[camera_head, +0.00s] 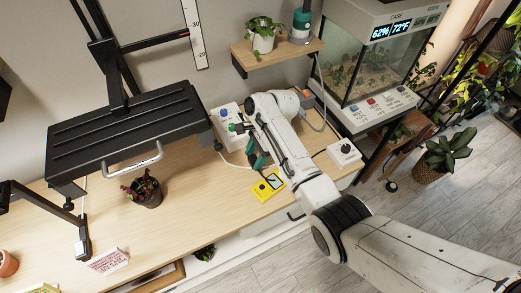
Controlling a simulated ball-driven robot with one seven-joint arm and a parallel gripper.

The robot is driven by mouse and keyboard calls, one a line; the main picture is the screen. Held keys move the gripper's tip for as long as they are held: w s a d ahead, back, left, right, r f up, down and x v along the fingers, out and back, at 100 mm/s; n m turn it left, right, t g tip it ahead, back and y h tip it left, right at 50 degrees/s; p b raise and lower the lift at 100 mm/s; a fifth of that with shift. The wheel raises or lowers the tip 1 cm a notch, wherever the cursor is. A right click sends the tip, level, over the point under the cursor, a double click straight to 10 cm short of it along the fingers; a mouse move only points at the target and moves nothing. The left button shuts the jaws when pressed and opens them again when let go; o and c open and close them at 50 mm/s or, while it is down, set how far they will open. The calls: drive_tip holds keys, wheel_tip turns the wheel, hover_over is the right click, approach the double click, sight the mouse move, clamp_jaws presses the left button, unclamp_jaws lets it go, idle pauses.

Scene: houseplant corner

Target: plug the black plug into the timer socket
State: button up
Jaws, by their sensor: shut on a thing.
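My gripper (241,128) is at the end of my white arm, close over a white box (225,115) on the wooden bench. The box has a blue part on top and a green part near my gripper. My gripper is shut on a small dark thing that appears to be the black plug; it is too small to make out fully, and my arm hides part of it. Whether it touches the box cannot be told. The timer socket cannot be told apart clearly on the box.
A yellow meter (268,187), a teal-handled tool (257,157) and a white box with a black knob (345,152) are near my arm. A black slatted shelf (125,133) overhangs the bench at left, above a potted plant (146,190). A glass tank (375,55) stands at back right.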

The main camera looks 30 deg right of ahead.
drive_tip(key=shift+w+f+b, duration=1.15)
drive_tip(key=shift+w+b, duration=0.2)
drive_tip(key=shift+b, duration=1.55)
drive_tip(key=w+b, duration=0.2)
drive_tip(key=shift+w+r, duration=0.1)
drive_tip(key=shift+w, duration=0.2)
drive_tip(key=shift+w+r, duration=0.2)
drive_tip(key=shift+r, duration=0.1)
